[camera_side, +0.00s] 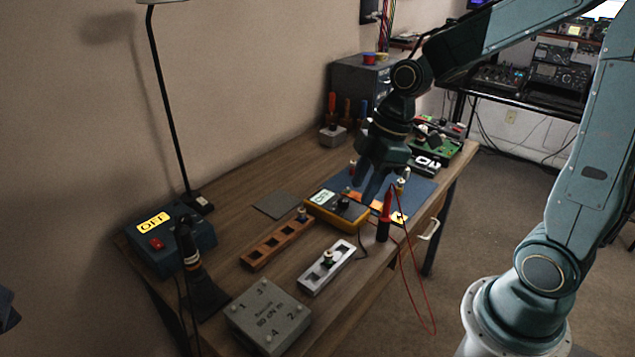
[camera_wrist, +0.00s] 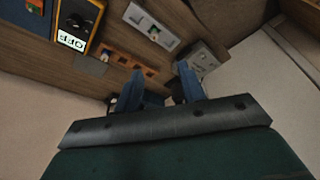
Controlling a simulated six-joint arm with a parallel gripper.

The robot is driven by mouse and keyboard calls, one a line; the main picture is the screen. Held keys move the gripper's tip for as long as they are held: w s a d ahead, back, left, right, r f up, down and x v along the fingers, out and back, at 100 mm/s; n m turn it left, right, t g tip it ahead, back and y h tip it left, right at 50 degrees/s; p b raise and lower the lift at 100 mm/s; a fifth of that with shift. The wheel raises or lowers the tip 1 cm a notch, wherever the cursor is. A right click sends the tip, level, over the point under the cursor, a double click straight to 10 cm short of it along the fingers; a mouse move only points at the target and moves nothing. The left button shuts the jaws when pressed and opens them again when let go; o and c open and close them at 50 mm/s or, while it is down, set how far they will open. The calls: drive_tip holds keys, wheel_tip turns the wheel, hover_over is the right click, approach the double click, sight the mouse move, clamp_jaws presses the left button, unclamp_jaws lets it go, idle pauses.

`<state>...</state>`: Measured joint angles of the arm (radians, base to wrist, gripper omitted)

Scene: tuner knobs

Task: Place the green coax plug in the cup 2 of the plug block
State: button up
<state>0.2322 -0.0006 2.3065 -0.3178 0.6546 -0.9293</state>
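A small dark plug with a greenish part (camera_side: 327,258) stands in a middle recess of a pale block (camera_side: 313,283); it also shows in the wrist view (camera_wrist: 154,36). An orange-brown block (camera_side: 262,254) with several square recesses lies to its left, with a dark knob-like plug (camera_side: 302,214) at its far end. I cannot tell which block is the plug block, and no cup numbers are readable on either. My gripper (camera_side: 372,194) hangs above the bench beyond the yellow meter, apart from both blocks. In the wrist view its fingers (camera_wrist: 160,88) are spread with nothing visible between them.
The yellow meter (camera_side: 337,210) stands behind the blocks. A red probe (camera_side: 387,207) with a looping lead stands right of it. A grey numbered box (camera_side: 268,317) is at the front. A blue box marked OFF (camera_side: 171,240) and a lamp stand at left. A grey pad (camera_side: 273,205) lies behind.

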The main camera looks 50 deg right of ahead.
drive_tip(key=s+r+m+t+h, duration=0.1)
drive_tip(key=s+r+m, duration=0.3)
drive_tip(key=s, duration=0.3)
drive_tip(key=s+r+m+t+h, duration=0.1)
drive_tip(key=s+r+m+t, duration=0.1)
drive_tip(key=s+r+m, duration=0.3)
drive_tip(key=shift+s+a+r+m, duration=0.25)
drive_tip(key=shift+s+m, duration=0.45)
drive_tip(key=shift+s, duration=0.2)
idle(0.3)
